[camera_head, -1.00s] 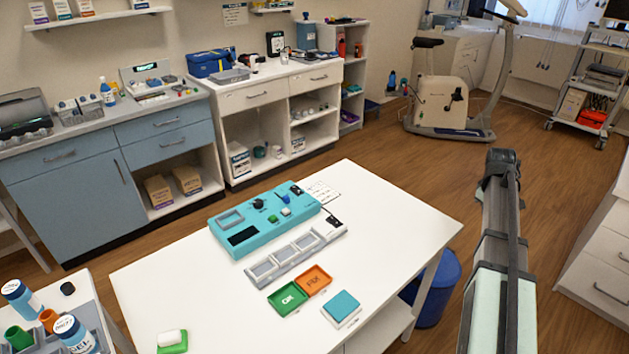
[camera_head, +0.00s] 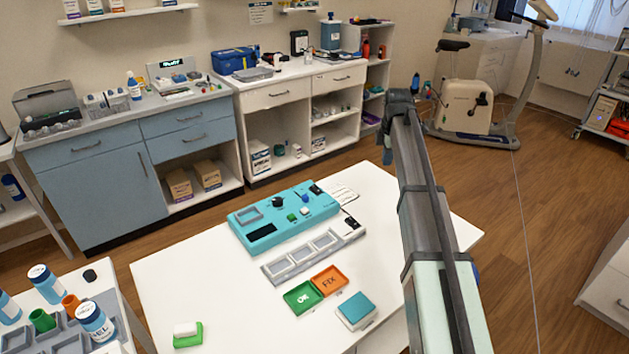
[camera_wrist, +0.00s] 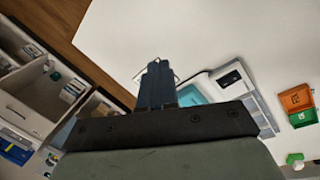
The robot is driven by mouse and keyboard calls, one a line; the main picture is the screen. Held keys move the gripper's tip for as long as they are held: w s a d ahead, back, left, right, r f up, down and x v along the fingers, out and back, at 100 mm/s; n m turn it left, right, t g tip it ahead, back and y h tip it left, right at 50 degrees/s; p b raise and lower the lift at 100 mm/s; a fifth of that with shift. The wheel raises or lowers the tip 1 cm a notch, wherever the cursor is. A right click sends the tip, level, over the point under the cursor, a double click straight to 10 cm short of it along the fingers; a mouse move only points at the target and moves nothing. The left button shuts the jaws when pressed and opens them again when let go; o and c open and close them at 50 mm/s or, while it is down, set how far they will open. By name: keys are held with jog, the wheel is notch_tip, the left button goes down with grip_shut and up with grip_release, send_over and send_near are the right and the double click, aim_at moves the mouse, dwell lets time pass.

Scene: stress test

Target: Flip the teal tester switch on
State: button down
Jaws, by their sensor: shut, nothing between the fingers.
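The teal tester (camera_head: 265,236) lies on the white table in the head view. It has a dark display, a black knob (camera_head: 278,202), a blue control (camera_head: 305,198), a green button (camera_head: 291,216) and a small black switch-like part (camera_head: 316,188) at its right end. I cannot tell the switch's position. My gripper (camera_head: 388,157) is to the right of the tester and above the table, apart from it. In the wrist view its fingers (camera_wrist: 155,68) are together and empty; they and the gripper body hide most of the tester (camera_wrist: 190,95).
A grey tray strip (camera_head: 290,264) with a black end part lies along the tester's front. Green (camera_head: 303,298) and orange (camera_head: 330,280) trays and a teal-topped box (camera_head: 356,308) are nearer. Bare table (camera_head: 200,270) lies left.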

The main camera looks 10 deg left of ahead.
aim_at(314, 187)
jog(key=a+r+n, duration=0.1)
jog(key=a+n, duration=0.2)
jog(key=a, duration=0.7)
jog(key=s+a+r+n+g+y, duration=0.1)
jog(key=a+n, duration=0.2)
jog(key=a, duration=0.8)
jog(key=shift+a+r+n, duration=0.3)
jog(key=shift+r+n, duration=0.05)
jog(key=shift+n, duration=0.05)
jog(key=shift+s+f, duration=0.1)
jog(key=f, duration=0.4)
jog(key=w+a+f, duration=0.1)
jog(key=f, duration=0.8)
jog(key=shift+w+a+f, duration=0.15)
jog(key=shift+w+f, duration=0.05)
jog(key=shift+f, duration=0.1)
jog(key=shift+f, duration=0.1)
jog(key=shift+w+a+f, duration=0.15)
jog(key=shift+f, duration=0.1)
jog(key=shift+s+d, duration=0.2)
